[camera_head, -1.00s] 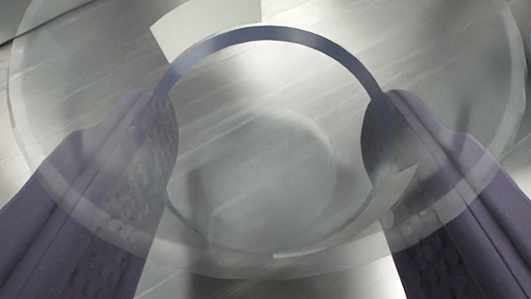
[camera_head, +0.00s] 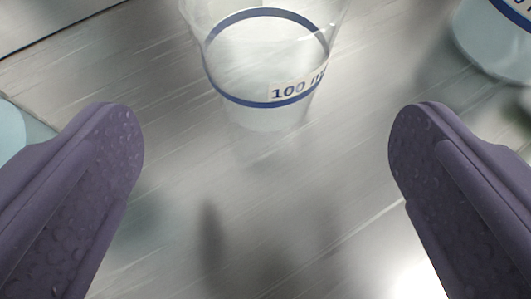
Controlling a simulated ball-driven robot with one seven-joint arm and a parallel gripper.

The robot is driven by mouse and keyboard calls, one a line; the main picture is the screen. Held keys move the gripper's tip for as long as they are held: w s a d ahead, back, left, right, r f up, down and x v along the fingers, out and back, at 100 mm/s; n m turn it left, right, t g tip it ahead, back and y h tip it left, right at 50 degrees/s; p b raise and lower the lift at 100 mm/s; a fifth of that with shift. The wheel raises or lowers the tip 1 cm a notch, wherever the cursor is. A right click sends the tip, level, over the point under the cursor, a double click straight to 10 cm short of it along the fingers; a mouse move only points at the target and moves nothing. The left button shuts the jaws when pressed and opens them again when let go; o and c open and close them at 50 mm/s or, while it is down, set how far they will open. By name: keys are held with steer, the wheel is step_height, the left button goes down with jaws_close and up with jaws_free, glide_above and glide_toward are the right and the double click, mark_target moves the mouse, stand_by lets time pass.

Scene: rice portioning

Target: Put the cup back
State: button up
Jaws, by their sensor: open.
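A clear cup (camera_head: 262,75) with a blue ring and a "100 m…" label stands upright on the metal surface, at the top middle of the view. Its upper rim is cut off by the top edge. My gripper (camera_head: 266,135) is open, with one purple finger at the left and one at the right. The fingers are wide apart and hold nothing. In the picture the cup lies beyond the fingertips and between them, apart from both.
Another clear cup (camera_head: 495,45) with a blue ring stands at the top right, partly out of view. A pale bluish round thing (camera_head: 10,130) shows at the left edge. The brushed metal surface (camera_head: 270,220) between my fingers is bare.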

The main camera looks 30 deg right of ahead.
steer(key=v, duration=0.4)
steer(key=shift+s+r+p, duration=0.1)
steer(key=shift+s+p, duration=0.1)
steer(key=shift+p, duration=0.15)
step_height(320, 180, up, 15)
steer(key=w+a+n+t+y, duration=0.1)
steer(key=w+a+y, duration=0.15)
steer(key=y, duration=0.25)
steer(key=s+d+r+n+t+y, duration=0.1)
steer(key=s+r+n+y, duration=0.1)
steer(key=r, duration=0.8)
steer(key=s+d+r+n+y, duration=0.1)
steer(key=s+r, duration=0.1)
steer(key=r, duration=0.9)
steer(key=s+d+r+t, duration=0.1)
steer(key=s+d+r, duration=0.1)
steer(key=s+r, duration=0.4)
steer(key=s+d+r+n+t+h, duration=0.1)
steer(key=s+r, duration=0.5)
steer(key=r, duration=0.6)
steer(key=s+d+r+n, duration=0.1)
steer(key=s+d+r, duration=0.2)
steer(key=r, duration=0.6)
steer(key=s, duration=0.2)
steer(key=shift+s+d+t+h, duration=0.3)
steer(key=shift+s+t, duration=0.1)
